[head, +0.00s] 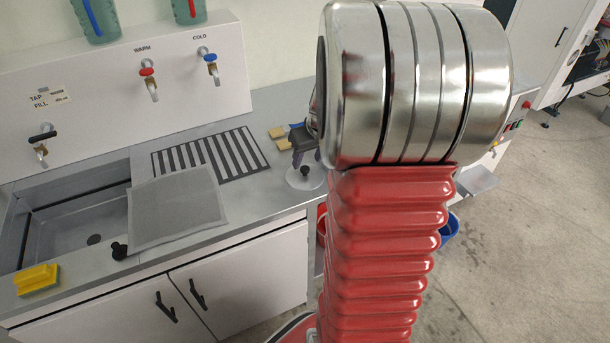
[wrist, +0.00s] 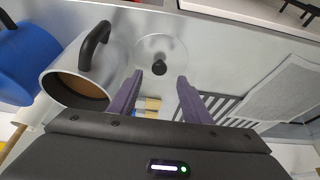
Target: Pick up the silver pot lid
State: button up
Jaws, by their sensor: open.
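The silver pot lid (head: 294,180) lies flat near the counter's front edge, with its black knob up, in the head view. In the wrist view the lid (wrist: 146,48) shows as a pale disc, its black knob just beyond and between my fingertips. My gripper (wrist: 159,75) is open and empty, its two purple fingers apart. In the head view my gripper (head: 305,156) hangs above the lid, partly hidden by my arm. I cannot tell the exact gap between the fingertips and the knob.
A silver pot (wrist: 115,70) with a black handle stands left of the lid in the wrist view, beside a blue container (wrist: 25,65). A black-striped drain area (head: 215,155), sponges (head: 283,144), a grey mesh sheet (head: 180,205) and a sink (head: 75,232) lie left in the head view.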

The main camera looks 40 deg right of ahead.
aim_at(305, 168)
dwell(0.3)
jog(key=shift+x, duration=2.6)
jog(key=shift+s+d, duration=0.1)
jog(key=shift+s, duration=0.05)
jog(key=shift+c, duration=0.6)
grip_shut()
notch_tip(305, 168, up, 18)
